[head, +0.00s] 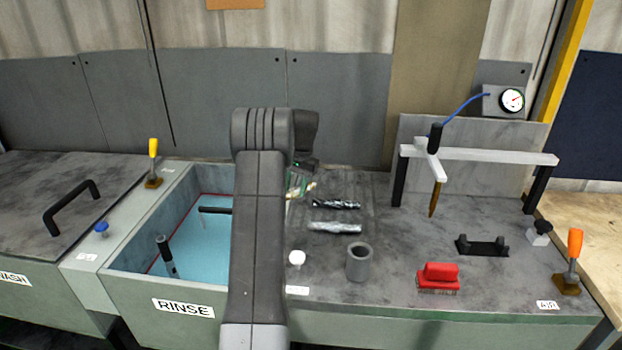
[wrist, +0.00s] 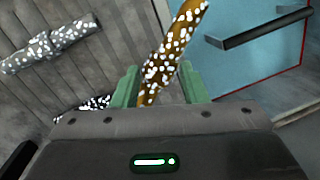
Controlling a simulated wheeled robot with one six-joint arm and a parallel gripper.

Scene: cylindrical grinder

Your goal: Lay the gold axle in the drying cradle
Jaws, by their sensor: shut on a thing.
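The gold axle (wrist: 172,48) is in my gripper (wrist: 159,80), between its two green fingers, and is speckled with white foam-like spots. In the head view my gripper (head: 300,182) is above the left part of the worktop by the rinse tank's right edge, mostly hidden behind my arm. Only a small bit of the gold axle shows there. The black cradle (head: 483,246), with two raised ends, stands empty at the right of the worktop, near the brass nozzle (head: 435,200). My gripper is far to its left.
The rinse tank (head: 205,245) holds blue water. A grey cup (head: 359,264), a red brush (head: 438,278) and a white nozzle frame (head: 490,155) stand on the worktop. An orange-handled lever (head: 574,250) is far right.

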